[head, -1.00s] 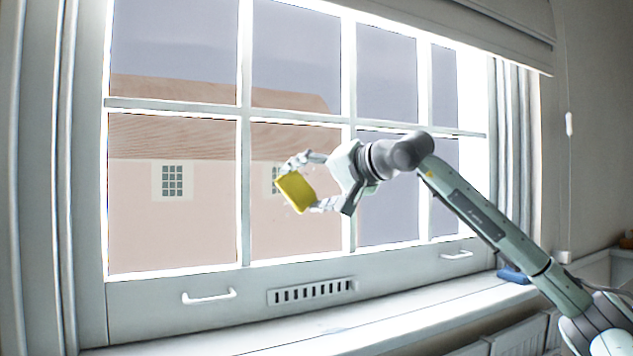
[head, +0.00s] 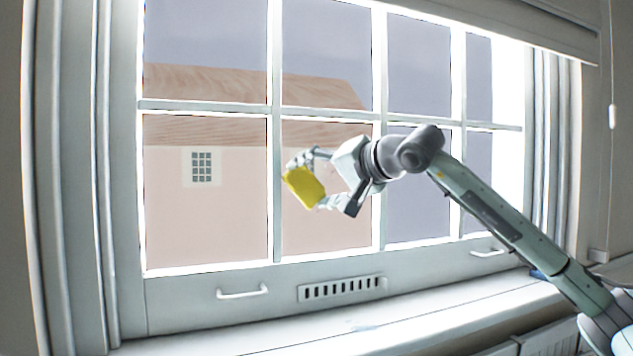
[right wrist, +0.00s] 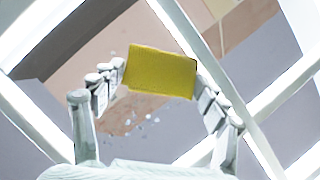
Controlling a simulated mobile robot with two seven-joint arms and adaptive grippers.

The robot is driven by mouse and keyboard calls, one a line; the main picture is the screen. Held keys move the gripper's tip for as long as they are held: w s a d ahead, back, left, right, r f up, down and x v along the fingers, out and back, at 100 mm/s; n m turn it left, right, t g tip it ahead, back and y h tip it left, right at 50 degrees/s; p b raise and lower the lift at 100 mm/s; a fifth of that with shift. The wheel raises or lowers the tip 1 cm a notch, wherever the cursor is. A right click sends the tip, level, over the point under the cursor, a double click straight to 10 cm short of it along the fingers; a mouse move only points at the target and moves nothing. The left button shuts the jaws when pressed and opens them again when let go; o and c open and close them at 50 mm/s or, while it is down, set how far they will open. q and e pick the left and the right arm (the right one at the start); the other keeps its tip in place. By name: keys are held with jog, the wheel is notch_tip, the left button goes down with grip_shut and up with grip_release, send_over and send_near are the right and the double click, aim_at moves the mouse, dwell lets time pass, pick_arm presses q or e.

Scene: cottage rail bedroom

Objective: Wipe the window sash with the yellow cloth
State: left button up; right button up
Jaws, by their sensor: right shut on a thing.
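The yellow cloth (head: 303,187) is a small folded pad, tilted, in front of the lower panes of the window sash (head: 274,190). My right gripper (head: 311,180) is shut on it, one finger at each end; the right wrist view also shows the cloth (right wrist: 160,72) between the fingertips. Small pale droplets or specks (right wrist: 140,122) show on the glass behind the cloth in the wrist view. I cannot tell whether the cloth touches the glass. My left gripper is not in view.
Two white handles (head: 242,293) and a slotted vent (head: 342,288) are on the sash's bottom rail. The white sill (head: 440,303) runs below. A raised blind (head: 545,32) hangs at the top right, with a pull cord (head: 612,117). A blue item, partly hidden by my arm, lies on the sill.

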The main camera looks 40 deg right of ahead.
aim_at(319, 178)
jog(key=shift+r+p, duration=0.55)
jog(key=shift+r, duration=0.4)
jog(key=shift+d+f, duration=0.1)
jog(key=shift+d, duration=0.25)
jog(key=shift+s+d+b, duration=0.2)
jog(key=shift+d+b, duration=0.15)
jog(key=shift+d, duration=0.35)
jog(key=shift+s+d+b, duration=0.2)
jog(key=shift+d+b, duration=0.1)
jog(key=shift+d, duration=0.4)
pick_arm(q)
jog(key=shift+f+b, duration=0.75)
jog(key=shift+b, duration=0.25)
pick_arm(e)
jog(key=s+d, duration=0.2)
jog(key=d, duration=0.6)
jog(key=shift+d, duration=0.2)
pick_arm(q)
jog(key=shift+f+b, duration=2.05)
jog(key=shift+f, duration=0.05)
pick_arm(e)
jog(key=s+a, duration=0.1)
jog(key=s, duration=0.5)
jog(key=shift+a, duration=0.25)
